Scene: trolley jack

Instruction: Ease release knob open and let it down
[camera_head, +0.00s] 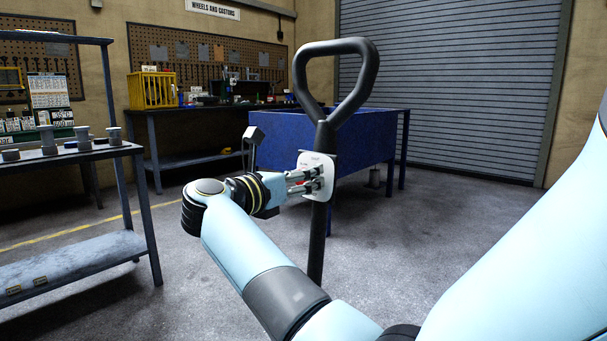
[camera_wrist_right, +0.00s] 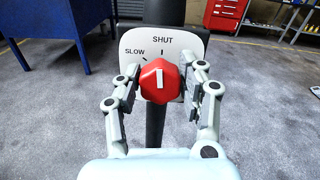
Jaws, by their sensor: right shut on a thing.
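The trolley jack's dark handle (camera_head: 318,240) stands upright in front of me, with a loop grip (camera_head: 335,46) at its top. A white plate (camera_head: 327,166) is fixed to its shaft. In the right wrist view the plate (camera_wrist_right: 187,47) reads SHUT at the top and SLOW to the upper left. The red faceted release knob (camera_wrist_right: 159,90) sits in front of the plate, its white mark pointing up at about SHUT. My right gripper (camera_head: 314,180) is shut on the knob, one finger on each side. My left gripper is not in view.
A blue bin on legs (camera_head: 280,138) stands behind the handle. A grey shelf unit (camera_head: 75,270) with metal parts is at the left. A workbench (camera_head: 200,158) with a yellow crate (camera_head: 152,90) is at the back wall. The floor around the handle is clear.

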